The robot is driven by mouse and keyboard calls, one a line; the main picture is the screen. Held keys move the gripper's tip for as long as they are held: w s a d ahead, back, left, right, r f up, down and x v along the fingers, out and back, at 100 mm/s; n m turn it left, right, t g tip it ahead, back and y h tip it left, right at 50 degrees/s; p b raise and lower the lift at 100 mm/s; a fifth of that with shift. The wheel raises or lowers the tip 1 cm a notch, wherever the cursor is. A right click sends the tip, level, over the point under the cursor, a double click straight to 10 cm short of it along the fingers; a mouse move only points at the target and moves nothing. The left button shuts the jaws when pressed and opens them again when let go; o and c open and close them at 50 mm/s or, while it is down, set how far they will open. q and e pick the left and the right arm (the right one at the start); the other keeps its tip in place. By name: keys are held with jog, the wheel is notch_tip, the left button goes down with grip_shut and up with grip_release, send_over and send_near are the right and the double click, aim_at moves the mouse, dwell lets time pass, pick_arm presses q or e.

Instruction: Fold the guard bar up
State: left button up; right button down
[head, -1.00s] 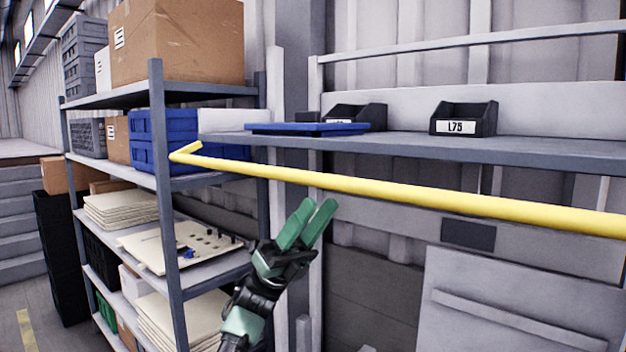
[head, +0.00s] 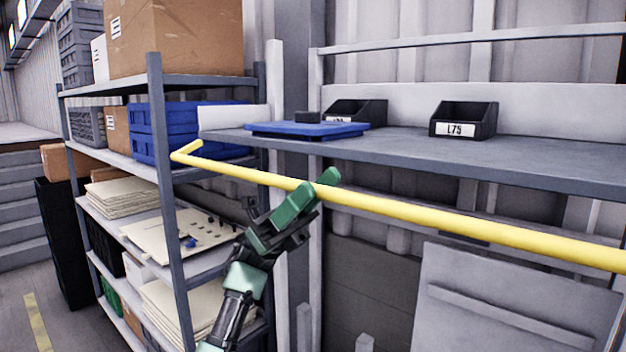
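The yellow guard bar (head: 430,213) runs from a bent end at the left, in front of the grey shelf board, down to the right edge of the view. It sits lower than the board's front edge. My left gripper (head: 318,185) has green fingers and is at the bar's left part, overlapping it in the picture. The fingers look a little apart, with the bar at their tips. Whether they touch the bar is hard to tell. My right gripper is not in view.
A blue tray (head: 306,130) and black bins, one labelled L75 (head: 463,121), stand on the grey shelf board (head: 560,160) above the bar. A storage rack (head: 166,200) with boxes and boards stands close at the left of my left arm.

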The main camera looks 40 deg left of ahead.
pick_arm(q)
grip_shut()
dwell(1.4)
